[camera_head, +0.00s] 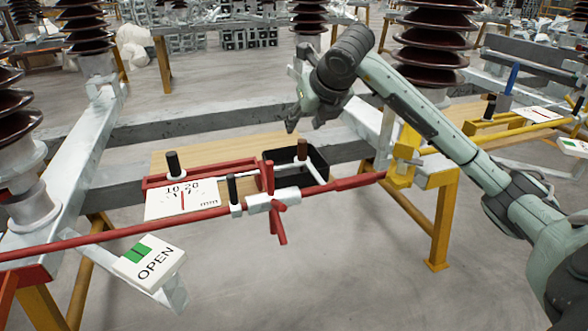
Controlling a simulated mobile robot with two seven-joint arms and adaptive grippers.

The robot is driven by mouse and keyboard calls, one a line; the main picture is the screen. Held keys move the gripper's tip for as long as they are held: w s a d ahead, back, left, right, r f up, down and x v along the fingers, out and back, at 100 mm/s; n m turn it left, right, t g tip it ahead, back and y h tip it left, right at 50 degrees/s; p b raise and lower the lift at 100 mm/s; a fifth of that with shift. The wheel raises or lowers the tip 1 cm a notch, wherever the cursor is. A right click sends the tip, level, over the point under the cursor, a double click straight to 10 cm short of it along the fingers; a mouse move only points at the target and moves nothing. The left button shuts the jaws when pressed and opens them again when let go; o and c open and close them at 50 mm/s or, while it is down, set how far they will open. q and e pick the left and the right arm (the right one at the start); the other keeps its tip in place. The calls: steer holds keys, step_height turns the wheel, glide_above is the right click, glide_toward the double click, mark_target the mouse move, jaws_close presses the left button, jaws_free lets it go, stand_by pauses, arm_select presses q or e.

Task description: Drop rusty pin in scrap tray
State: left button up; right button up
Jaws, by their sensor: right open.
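A black open-topped tray (319,158) sits on the wooden board behind the red rod. A short brown, rusty-looking pin (302,148) stands upright at the tray; I cannot tell whether it rests inside the tray or just in front of it. My right gripper (302,120) is open and empty, with its fingers pointing down, above and behind the tray and apart from the brown pin. My left gripper is not in view.
A red rod linkage (110,232) crosses in front. Black-topped pins (172,163) (232,188) stand by a white gauge plate (182,199). An OPEN sign (150,262) hangs at lower left. Ribbed insulators (434,40) rise around. A yellow frame (440,220) stands right.

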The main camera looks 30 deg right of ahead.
steer(key=v, duration=0.9)
steer(key=shift+f, duration=0.1)
